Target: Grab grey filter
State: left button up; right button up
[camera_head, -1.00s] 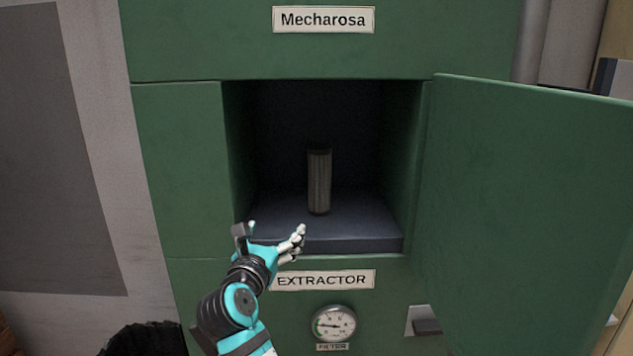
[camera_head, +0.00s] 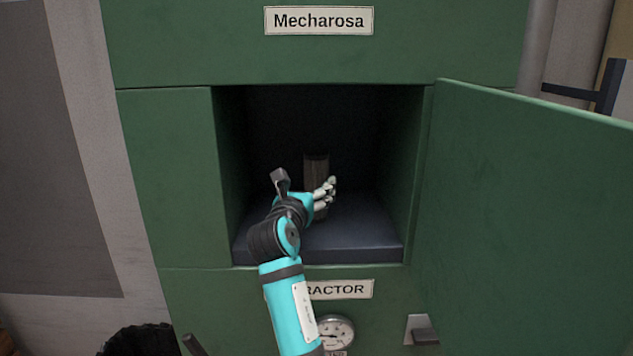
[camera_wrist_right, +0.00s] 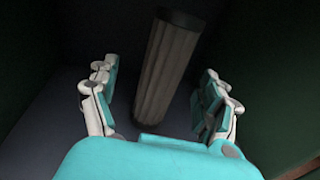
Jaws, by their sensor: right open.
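The grey filter (camera_head: 316,168) is a ribbed cylinder with a dark top, standing upright inside the open green extractor cabinet. My right gripper (camera_head: 304,184) reaches into the compartment in the head view and hides the filter's lower part. In the right wrist view the filter (camera_wrist_right: 168,75) stands ahead, between the two open sets of fingers of my right gripper (camera_wrist_right: 160,100). Gaps show on both sides of it, and the gripper is empty. My left gripper is not in view.
The compartment floor (camera_head: 365,235) is dark blue, with green side walls close on both sides. The green door (camera_head: 530,210) stands open to the right. A round gauge (camera_head: 334,332) and the extractor label (camera_head: 345,289) are below the opening.

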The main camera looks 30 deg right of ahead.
aim_at(313, 181)
jog(key=shift+w+d+r+p, duration=0.2)
jog(key=shift+d+p, duration=0.1)
jog(key=shift+d, duration=0.05)
jog(key=p+x, duration=0.2)
jog(key=x, duration=0.2)
jog(key=shift+w+d+f, duration=0.1)
jog(key=shift+d, duration=0.4)
jog(key=shift+a, duration=0.15)
jog(key=shift+c, duration=0.9)
jog(key=c, duration=1.3)
jog(key=shift+c, duration=0.2)
